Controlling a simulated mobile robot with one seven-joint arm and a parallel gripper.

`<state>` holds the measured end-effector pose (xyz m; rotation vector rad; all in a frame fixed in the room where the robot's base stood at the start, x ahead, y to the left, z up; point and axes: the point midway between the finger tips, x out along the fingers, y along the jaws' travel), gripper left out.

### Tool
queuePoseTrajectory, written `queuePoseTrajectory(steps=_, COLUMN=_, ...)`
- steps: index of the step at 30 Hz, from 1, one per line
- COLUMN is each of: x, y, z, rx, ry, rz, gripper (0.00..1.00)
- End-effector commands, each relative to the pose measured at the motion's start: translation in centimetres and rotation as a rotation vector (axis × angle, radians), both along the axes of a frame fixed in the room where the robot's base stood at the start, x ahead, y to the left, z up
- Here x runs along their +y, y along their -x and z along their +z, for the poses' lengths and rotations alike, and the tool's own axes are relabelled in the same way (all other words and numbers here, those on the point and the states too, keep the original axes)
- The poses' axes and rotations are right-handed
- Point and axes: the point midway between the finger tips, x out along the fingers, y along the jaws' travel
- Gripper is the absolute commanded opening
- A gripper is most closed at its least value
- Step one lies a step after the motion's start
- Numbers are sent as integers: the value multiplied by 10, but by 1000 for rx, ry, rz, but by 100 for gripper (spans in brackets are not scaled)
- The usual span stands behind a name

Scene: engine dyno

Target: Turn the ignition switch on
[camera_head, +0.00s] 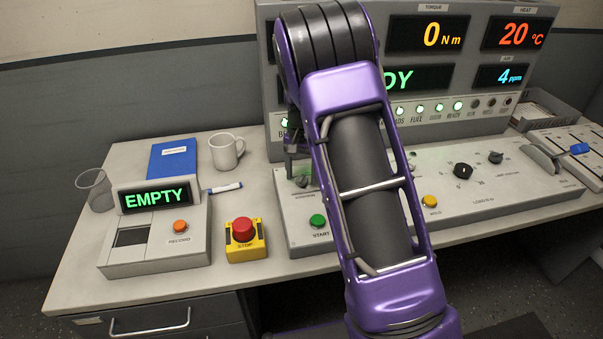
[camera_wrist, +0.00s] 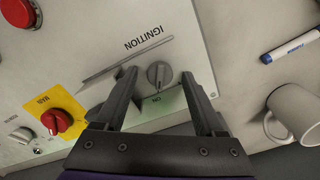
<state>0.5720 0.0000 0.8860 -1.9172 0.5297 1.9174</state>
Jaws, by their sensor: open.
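My gripper (camera_wrist: 160,80) is open, with one finger on each side of the knob in the wrist view. I see gaps beside the knob and cannot tell how high the fingertips are above the panel. In the head view, the ignition knob (camera_head: 302,182) shows beside my purple arm, below my gripper (camera_head: 294,157), which is partly hidden by that arm.
Near the knob are a green START button (camera_head: 318,221), a red STOP button (camera_head: 243,229), a marker (camera_head: 226,188) and a white mug (camera_head: 227,152). In the wrist view, a red switch (camera_wrist: 57,122) on a yellow plate lies left of my gripper. A display console (camera_head: 420,80) stands behind.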

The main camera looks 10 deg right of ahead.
Motion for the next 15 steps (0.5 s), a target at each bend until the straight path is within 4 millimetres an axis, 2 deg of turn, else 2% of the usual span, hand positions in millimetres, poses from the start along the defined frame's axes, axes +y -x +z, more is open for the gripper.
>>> queuePoseTrajectory(steps=5, x=0, y=-1, z=19, rx=-4, ry=0, rz=0, gripper=71)
queuePoseTrajectory(steps=15, x=0, y=-1, z=100, rx=-6, ry=-1, rz=0, gripper=71)
